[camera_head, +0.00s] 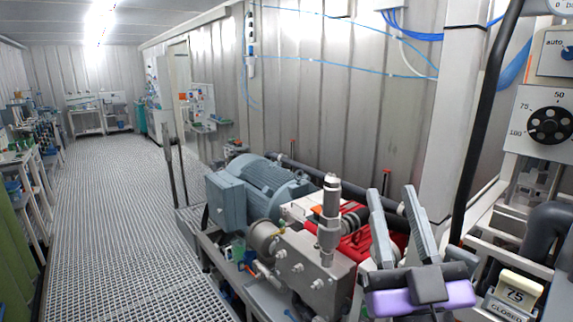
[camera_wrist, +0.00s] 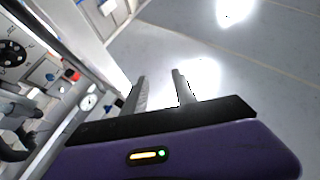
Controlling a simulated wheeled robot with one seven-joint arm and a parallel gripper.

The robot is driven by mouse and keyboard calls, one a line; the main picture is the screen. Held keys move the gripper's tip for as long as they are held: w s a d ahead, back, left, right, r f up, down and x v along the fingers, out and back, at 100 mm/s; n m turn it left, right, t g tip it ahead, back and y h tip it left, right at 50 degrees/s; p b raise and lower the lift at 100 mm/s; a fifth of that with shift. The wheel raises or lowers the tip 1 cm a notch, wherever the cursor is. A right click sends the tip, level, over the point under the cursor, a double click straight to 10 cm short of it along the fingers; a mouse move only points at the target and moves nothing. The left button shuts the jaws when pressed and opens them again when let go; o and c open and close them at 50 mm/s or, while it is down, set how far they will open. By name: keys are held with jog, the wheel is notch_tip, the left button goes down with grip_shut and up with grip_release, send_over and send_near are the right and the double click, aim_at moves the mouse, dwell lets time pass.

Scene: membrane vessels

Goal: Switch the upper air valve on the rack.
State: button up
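My gripper (camera_head: 392,196) is at the lower right of the head view, its two grey fingers pointing up, apart and with nothing between them. In the wrist view my gripper (camera_wrist: 159,77) also shows both fingers apart and empty. The rack (camera_head: 507,118) stands at the right edge of the head view, to the right of my gripper. It bears a black round dial knob (camera_head: 550,126) marked 50, 75 and 100, with a blue "auto" switch (camera_head: 568,53) above it. In the wrist view the black knob (camera_wrist: 12,54) is at the left. I cannot tell which part is the upper air valve.
A pump with a blue-grey motor (camera_head: 262,190) stands left of my gripper. A black pipe (camera_head: 486,120) rises between gripper and rack. A tag reading CLOSED (camera_head: 516,290) is at lower right. A gauge (camera_wrist: 88,101) shows in the wrist view. The grated floor (camera_head: 120,220) is clear.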

jog(key=s+d+f+g, duration=0.2)
jog(key=s+f+g, duration=0.1)
jog(key=s+f, duration=0.8)
jog(key=s+d+f+m+g+h+b, duration=0.1)
jog(key=s+f+g, duration=0.3)
jog(key=s+f, duration=0.8)
jog(key=s+d+f+m+g+b, duration=0.1)
jog(key=s+d+f+g, duration=0.1)
jog(key=s+f, duration=1)
jog(key=shift+d+f+g+h, duration=0.4)
jog(key=shift+f+g, duration=0.05)
jog(key=shift+g, duration=0.45)
